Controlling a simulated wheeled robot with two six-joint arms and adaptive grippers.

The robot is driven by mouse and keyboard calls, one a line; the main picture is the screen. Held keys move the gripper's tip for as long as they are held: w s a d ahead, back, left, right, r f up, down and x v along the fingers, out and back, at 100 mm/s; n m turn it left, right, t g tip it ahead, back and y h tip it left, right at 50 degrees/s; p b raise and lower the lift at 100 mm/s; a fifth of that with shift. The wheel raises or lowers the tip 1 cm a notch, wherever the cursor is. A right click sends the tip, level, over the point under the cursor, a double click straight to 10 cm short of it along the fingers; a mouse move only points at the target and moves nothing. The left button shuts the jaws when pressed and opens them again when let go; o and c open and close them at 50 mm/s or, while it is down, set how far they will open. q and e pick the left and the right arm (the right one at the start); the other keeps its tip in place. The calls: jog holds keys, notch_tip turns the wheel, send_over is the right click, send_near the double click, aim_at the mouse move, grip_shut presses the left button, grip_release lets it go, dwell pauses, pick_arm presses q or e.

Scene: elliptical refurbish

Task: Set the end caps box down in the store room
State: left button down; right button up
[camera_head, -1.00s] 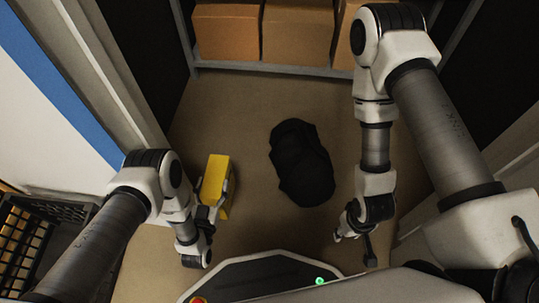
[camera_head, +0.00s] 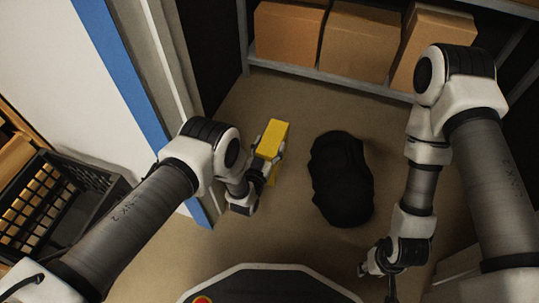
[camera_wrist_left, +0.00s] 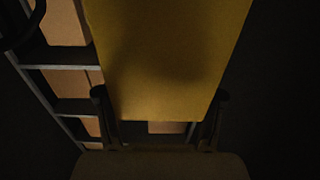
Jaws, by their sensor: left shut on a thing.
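The end caps box (camera_head: 273,138) is a yellow box held above the floor, left of centre in the head view. My left gripper (camera_head: 268,163) is shut on it, with a finger on each side. In the left wrist view the box (camera_wrist_left: 165,60) fills the upper middle, between the dark fingertips of my left gripper (camera_wrist_left: 158,112). My right gripper (camera_head: 377,272) hangs low at the right of the head view, apart from the box. Its fingers are small and partly hidden, so their opening is unclear.
A black lumpy bundle (camera_head: 341,180) lies on the brown floor (camera_head: 300,240) right of the box. A grey shelf (camera_head: 330,79) with cardboard boxes (camera_head: 357,46) stands at the back. A blue-edged door frame (camera_head: 125,75) and a black crate (camera_head: 60,200) are at left.

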pick_arm(q)
notch_tip(320, 180, down, 4)
jog(key=b, duration=0.3)
jog(key=shift+w+r, duration=0.1)
jog(key=shift+r, duration=0.2)
jog(key=shift+c, duration=0.3)
grip_release()
jog(key=shift+f, duration=0.15)
jog(key=shift+s+r+p, duration=0.25)
jog(key=shift+s+p, duration=0.05)
jog(key=shift+p, duration=0.2)
jog(key=p+v, duration=0.4)
jog(key=v, duration=0.7)
jog(key=shift+s+p, duration=0.25)
jog(key=shift+p, duration=0.15)
